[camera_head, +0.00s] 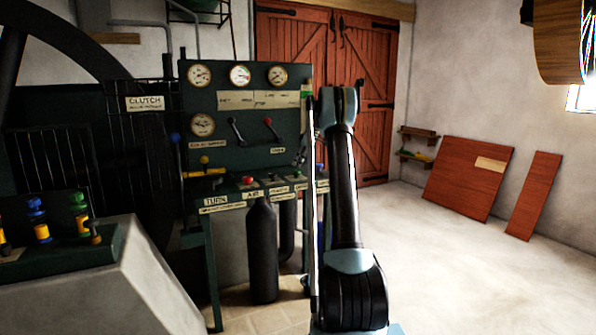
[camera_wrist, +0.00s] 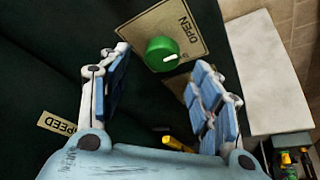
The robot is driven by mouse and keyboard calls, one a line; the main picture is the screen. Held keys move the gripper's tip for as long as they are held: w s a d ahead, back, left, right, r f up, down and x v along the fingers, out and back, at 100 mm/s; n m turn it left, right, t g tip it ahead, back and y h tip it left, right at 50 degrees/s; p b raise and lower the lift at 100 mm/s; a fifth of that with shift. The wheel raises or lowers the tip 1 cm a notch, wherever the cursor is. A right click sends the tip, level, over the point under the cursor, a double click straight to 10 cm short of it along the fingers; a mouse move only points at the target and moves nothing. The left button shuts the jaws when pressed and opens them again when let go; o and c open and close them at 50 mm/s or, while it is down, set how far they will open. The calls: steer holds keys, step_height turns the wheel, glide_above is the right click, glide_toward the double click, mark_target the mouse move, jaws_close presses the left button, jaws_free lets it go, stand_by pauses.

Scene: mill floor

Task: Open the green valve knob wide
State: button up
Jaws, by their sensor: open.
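The green valve knob (camera_wrist: 160,54) is round with a white pointer line. It sits on a tan plate (camera_wrist: 203,32) marked OPEN in the wrist view. The pointer points right and slightly up. My gripper (camera_wrist: 160,66) is open, its blue-padded fingers to the left and right of the knob with gaps on both sides. Nothing is between the pads, and no finger visibly touches the knob.
The dark panel (camera_head: 225,125) carries gauges, levers and a ledge of coloured controls. A black cylinder (camera_head: 262,250) stands below. Open floor (camera_head: 450,270) lies to the right.

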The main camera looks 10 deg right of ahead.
steer(key=v, duration=0.7)
steer(key=s+a+r+m+h, duration=0.1)
steer(key=s+a+r+m, duration=0.15)
steer(key=s, duration=1.75)
steer(key=s+a+r+m+h, duration=0.1)
steer(key=s+a+m, duration=0.25)
steer(key=s, duration=1.55)
steer(key=s+f+m+h, duration=0.1)
steer(key=s+f+m, duration=0.2)
steer(key=s+f, duration=0.8)
steer(key=s+d+f+m+h, duration=0.1)
steer(key=s+f+m, duration=0.2)
steer(key=s+f, duration=0.9)
steer(key=s, duration=0.8)
steer(key=shift+d+f+m, duration=0.25)
steer(key=shift+d+m, duration=0.05)
steer(key=shift+s, duration=0.1)
